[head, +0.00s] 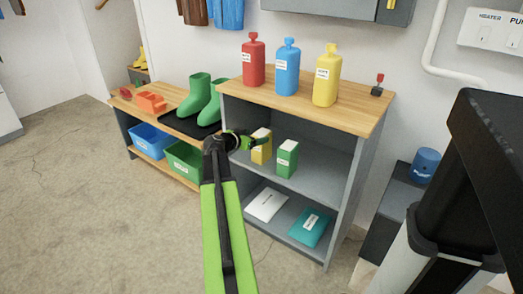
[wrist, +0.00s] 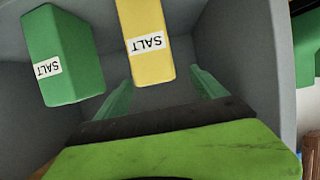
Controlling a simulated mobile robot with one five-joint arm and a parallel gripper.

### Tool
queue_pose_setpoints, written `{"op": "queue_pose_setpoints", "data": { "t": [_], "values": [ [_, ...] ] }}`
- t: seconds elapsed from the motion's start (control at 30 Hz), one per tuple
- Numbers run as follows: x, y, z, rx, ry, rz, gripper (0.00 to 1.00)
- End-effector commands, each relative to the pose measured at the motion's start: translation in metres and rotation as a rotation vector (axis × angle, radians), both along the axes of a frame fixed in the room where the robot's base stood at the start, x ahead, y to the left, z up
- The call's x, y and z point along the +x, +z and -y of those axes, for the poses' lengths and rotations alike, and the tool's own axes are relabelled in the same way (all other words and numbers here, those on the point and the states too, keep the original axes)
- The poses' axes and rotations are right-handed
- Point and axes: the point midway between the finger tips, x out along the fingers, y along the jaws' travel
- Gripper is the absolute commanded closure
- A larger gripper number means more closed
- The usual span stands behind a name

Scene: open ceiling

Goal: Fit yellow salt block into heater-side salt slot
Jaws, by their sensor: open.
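The yellow salt block (head: 262,147) stands upright on the upper shelf of the grey cabinet, left of a green salt block (head: 287,158). My gripper (head: 250,142) is at the yellow block's left side in the head view. In the wrist view the yellow block (wrist: 148,45) hangs inverted in the picture, in line with the gap between my open green fingers (wrist: 162,90). I cannot tell whether the fingers touch it. The green block (wrist: 62,55) is left of it there. I cannot make out a heater-side salt slot in either view.
Red, blue and yellow bottles (head: 326,75) stand on the cabinet's wooden top (head: 300,100). White and teal packs (head: 310,228) lie on its lower shelf. Green boots (head: 202,98) stand on a bench to the left. A panel labelled HEATER (head: 492,33) is at upper right.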

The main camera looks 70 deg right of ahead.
Motion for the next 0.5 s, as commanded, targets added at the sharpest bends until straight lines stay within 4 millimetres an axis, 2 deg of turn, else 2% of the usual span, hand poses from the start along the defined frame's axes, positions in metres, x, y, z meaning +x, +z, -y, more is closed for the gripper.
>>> {"op": "queue_pose_setpoints", "data": {
  "t": [0.17,0.33,0.4,0.5],
  "values": [
    [-0.002,-0.004,0.005,0.000,0.000,0.000,0.20],
    [-0.014,-0.019,0.027,0.000,-0.002,-0.002,0.20],
    [-0.015,-0.022,0.039,0.000,0.000,0.000,0.20],
    [-0.017,-0.023,0.045,0.000,0.001,0.000,0.20]
  ]
}}
